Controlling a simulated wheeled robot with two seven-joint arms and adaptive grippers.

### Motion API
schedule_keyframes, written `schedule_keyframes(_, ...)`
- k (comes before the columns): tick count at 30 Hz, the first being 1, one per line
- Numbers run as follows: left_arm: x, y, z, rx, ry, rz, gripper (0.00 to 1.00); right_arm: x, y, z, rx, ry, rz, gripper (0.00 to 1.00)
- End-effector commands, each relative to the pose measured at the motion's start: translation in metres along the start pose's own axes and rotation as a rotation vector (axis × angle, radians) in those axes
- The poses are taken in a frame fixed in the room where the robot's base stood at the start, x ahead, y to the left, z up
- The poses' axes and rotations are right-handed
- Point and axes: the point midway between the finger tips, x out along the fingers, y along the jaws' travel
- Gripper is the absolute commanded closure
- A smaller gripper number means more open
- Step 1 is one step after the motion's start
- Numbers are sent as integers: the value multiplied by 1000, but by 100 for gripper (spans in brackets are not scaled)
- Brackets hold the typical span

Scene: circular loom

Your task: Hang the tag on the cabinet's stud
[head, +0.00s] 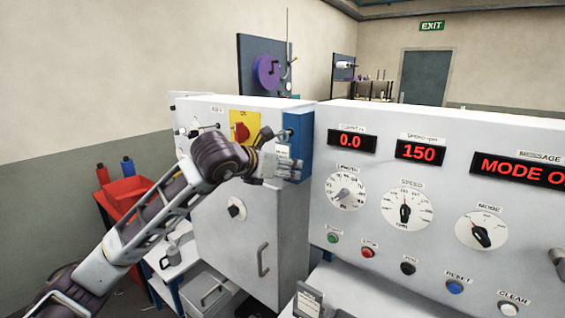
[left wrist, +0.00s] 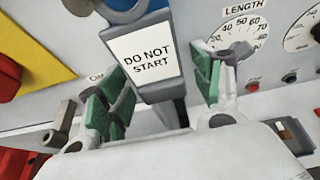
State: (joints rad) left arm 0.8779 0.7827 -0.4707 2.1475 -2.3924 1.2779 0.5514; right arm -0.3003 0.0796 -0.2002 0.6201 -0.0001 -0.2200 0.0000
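The tag, with a white "DO NOT START" face in a grey frame, shows in the left wrist view (left wrist: 150,58) and small in the head view (head: 283,151). It is upright in front of the blue panel (head: 304,133) on the cabinet (head: 222,225). The stud (head: 289,132) shows at the tag's top; I cannot tell whether the tag's loop is around it. My left gripper (head: 290,168) is just below the tag. In the left wrist view its green-padded fingers (left wrist: 165,95) stand apart, with gaps on both sides of the tag. My right gripper is out of view.
The control panel (head: 384,262) with dials, buttons and red displays stands close on the right. A yellow plate with a red switch (head: 241,128) is left of the gripper. A red bin (head: 128,190) stands at the left.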

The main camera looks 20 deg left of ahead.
Motion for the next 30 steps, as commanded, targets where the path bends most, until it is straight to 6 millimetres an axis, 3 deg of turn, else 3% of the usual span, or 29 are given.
schedule_keyframes(2, 0, 0, 0, 0, 0, 0, 48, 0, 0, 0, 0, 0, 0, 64)
schedule_keyframes(11, 0, 0, 0, 0, 0, 0, 86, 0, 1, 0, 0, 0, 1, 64)
schedule_keyframes(30, -9, 0, 0, 1, -1, 0, 87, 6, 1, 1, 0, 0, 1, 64)
